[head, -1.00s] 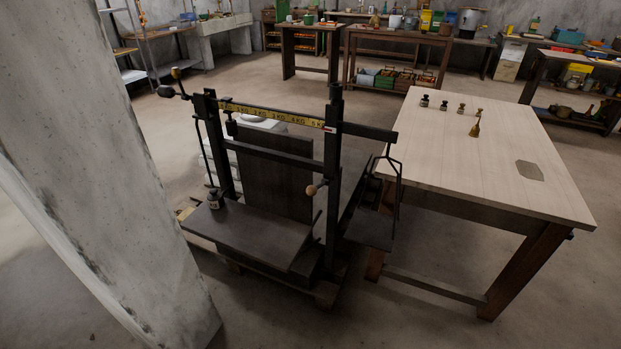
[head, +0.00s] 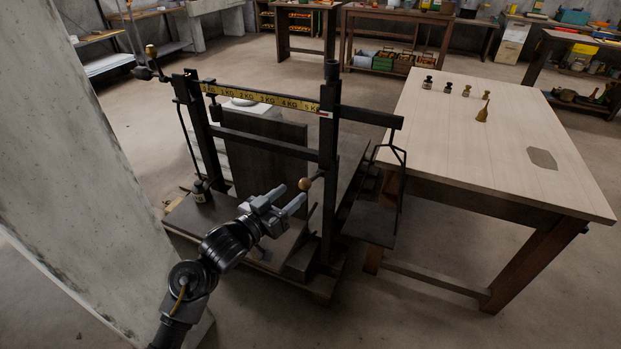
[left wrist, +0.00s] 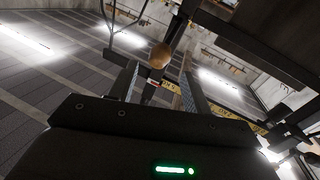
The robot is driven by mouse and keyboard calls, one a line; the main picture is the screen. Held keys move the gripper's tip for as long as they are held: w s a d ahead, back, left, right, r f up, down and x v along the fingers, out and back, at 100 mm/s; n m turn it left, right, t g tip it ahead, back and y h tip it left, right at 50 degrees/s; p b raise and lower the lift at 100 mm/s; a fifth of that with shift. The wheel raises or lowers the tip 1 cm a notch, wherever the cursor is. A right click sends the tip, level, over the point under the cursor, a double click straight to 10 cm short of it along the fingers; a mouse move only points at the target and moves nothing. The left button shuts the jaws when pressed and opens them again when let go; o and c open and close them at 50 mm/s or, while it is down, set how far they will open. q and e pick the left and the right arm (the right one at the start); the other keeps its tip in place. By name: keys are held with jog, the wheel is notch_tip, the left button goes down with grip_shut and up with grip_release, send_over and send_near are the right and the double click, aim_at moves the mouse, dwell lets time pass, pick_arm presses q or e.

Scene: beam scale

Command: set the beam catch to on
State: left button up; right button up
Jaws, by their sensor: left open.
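The beam scale stands in the middle of the head view, with a yellow graduated beam (head: 262,99) between two dark posts. The beam catch is a lever with a round wooden knob (head: 305,184) on the right post; the knob also shows in the left wrist view (left wrist: 160,56). My left gripper (head: 292,200) is open, its two fingers pointing at the knob from the lower left. In the head view the fingertips are just short of the knob. In the wrist view the knob appears between and beyond the fingers, and I see no contact. My right gripper is not in view.
A dark weight (head: 200,191) stands on the scale's front shelf (head: 187,220). A hanging pan (head: 369,224) is right of the post. A wooden table (head: 480,150) with several small weights stands to the right. A concrete pillar (head: 60,180) is at left.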

aim_at(310, 180)
pick_arm(q)
jog(key=x, duration=0.8)
jog(key=shift+w+d, duration=0.25)
jog(key=shift+w, duration=0.05)
jog(key=shift+c, duration=0.4)
grip_shut()
